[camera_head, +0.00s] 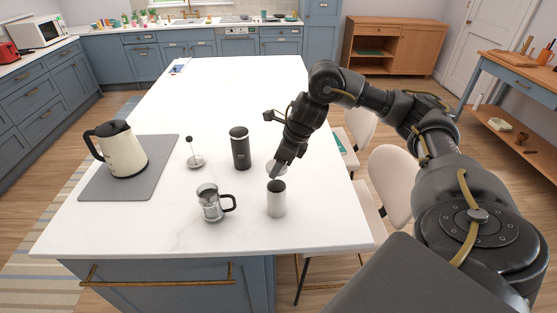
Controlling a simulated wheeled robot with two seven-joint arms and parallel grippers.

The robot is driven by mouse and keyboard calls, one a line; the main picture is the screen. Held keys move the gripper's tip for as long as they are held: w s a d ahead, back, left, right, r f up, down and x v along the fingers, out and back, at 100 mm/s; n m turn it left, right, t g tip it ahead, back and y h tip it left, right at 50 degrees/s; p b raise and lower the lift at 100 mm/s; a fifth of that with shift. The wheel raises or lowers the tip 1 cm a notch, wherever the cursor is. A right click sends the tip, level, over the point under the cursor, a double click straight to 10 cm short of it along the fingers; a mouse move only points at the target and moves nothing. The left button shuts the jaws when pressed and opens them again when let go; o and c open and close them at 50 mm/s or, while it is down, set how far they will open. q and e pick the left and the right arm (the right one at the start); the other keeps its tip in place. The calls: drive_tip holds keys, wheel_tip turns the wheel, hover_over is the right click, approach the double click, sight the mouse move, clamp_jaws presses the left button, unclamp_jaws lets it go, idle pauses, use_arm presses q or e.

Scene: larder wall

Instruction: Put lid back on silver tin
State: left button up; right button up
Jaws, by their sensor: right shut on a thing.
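The silver tin (277,201) stands upright on the white island worktop near its front right. Its top is open and looks dark inside. My right gripper (277,173) is just behind and above the tin's mouth, pointing down. It is shut on a small pale round piece (270,165), which looks like the lid and is partly hidden behind the fingers. I cannot tell exactly how far the lid is from the rim. My left gripper is out of view.
A glass pot with a black handle (210,205) stands left of the tin. Behind are a black canister (240,149) and a plunger (195,156). A cream kettle (122,150) stands on a grey mat (160,185). Chairs (388,184) flank the island's right edge.

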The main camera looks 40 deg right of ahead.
drive_tip(key=shift+a+f+b, duration=0.1)
drive_tip(key=shift+f+b, duration=2.2)
drive_tip(key=shift+f, duration=0.5)
drive_tip(key=shift+f+b, duration=0.35)
drive_tip(key=shift+f, duration=0.2)
idle(0.4)
drive_tip(key=o, duration=1.4)
drive_tip(key=shift+o, duration=0.2)
drive_tip(key=shift+r+p, duration=3.5)
drive_tip(key=shift+r, duration=0.05)
